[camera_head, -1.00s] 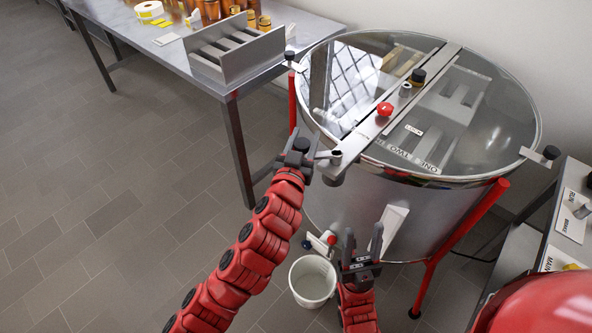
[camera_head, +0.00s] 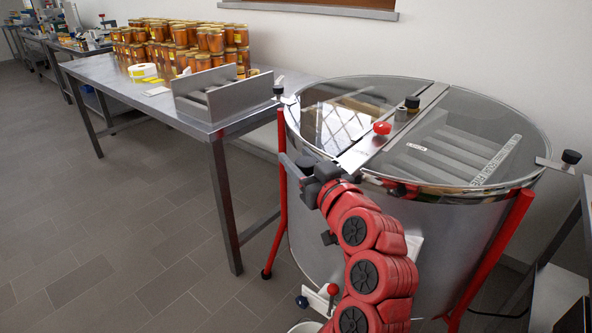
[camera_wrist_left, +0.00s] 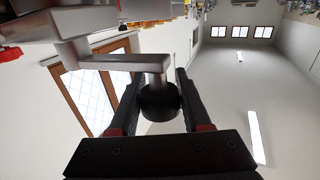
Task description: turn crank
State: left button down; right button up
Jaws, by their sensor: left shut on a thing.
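My left gripper (camera_head: 312,172) is at the near left rim of the steel tank (camera_head: 340,240), at the near end of the metal bar across its lid. In the left wrist view, its fingers (camera_wrist_left: 158,98) are shut on the black knob (camera_wrist_left: 160,101) of the crank (camera_wrist_left: 110,62). The crank's grey metal arm runs from the knob to the left, to an upright post. In the head view my gripper and arm hide most of the crank. My right gripper cannot be made out; my left arm covers that area.
The tank's glass lid carries a red knob (camera_head: 382,128) and a black knob (camera_head: 412,102). A steel table (camera_head: 110,70) on the left holds honey jars (camera_head: 185,35) and a metal rack (camera_head: 225,92). A valve with a red knob (camera_head: 333,289) sits low on the tank. Floor at left is clear.

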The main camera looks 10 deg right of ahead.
pick_arm(q)
jog(key=shift+s+d+r+y, duration=0.1)
jog(key=shift+s+r+y, duration=0.1)
jog(key=shift+r+y, duration=0.25)
jog(key=c, duration=0.8)
grip_release()
jog(key=o, duration=0.4)
jog(key=shift+d+f, duration=0.1)
jog(key=shift+d, duration=0.1)
jog(key=shift+o, duration=0.2)
jog(key=shift+a+f, duration=0.1)
jog(key=shift+f, duration=0.05)
jog(key=v, duration=1.2)
